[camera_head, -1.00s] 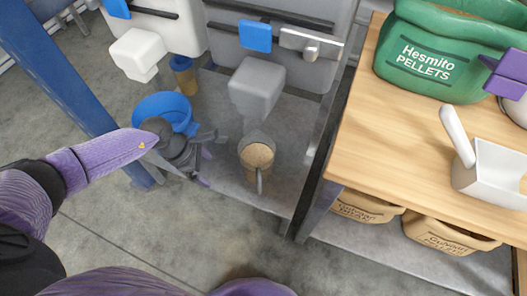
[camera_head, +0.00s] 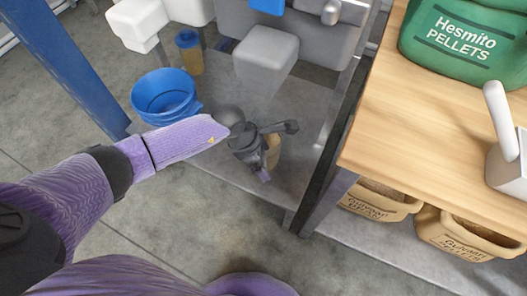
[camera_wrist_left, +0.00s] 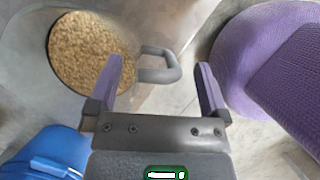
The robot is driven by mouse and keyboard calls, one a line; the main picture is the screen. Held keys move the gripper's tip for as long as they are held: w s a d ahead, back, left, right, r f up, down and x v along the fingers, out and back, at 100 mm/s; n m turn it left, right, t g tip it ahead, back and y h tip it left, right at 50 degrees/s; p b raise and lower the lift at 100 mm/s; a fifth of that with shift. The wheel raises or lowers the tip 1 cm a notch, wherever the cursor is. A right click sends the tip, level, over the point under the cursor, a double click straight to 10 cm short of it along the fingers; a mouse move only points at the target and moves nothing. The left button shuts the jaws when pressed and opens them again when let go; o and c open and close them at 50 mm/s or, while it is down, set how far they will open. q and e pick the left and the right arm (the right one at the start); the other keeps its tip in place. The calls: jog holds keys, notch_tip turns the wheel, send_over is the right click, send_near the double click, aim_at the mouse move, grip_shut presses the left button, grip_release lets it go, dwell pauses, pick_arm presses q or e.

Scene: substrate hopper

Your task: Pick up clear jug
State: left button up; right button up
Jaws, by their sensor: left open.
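The clear jug (camera_head: 273,152) stands on the grey shelf below the grey hopper spout and is mostly hidden behind my left gripper in the head view. In the left wrist view the jug (camera_wrist_left: 92,50) shows from above, full of tan pellets. Its grey handle (camera_wrist_left: 160,66) points toward my left gripper (camera_wrist_left: 162,76). The purple fingers are open, one on each side of the handle's end, and do not appear closed on it. My right gripper is not in view.
A blue bucket (camera_head: 165,94) and a blue-topped container (camera_head: 189,52) stand left of the jug. The hopper spout (camera_head: 265,55) hangs above and behind.

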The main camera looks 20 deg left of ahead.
pick_arm(q)
grip_shut()
dwell(0.3)
jog(key=shift+r, duration=0.1)
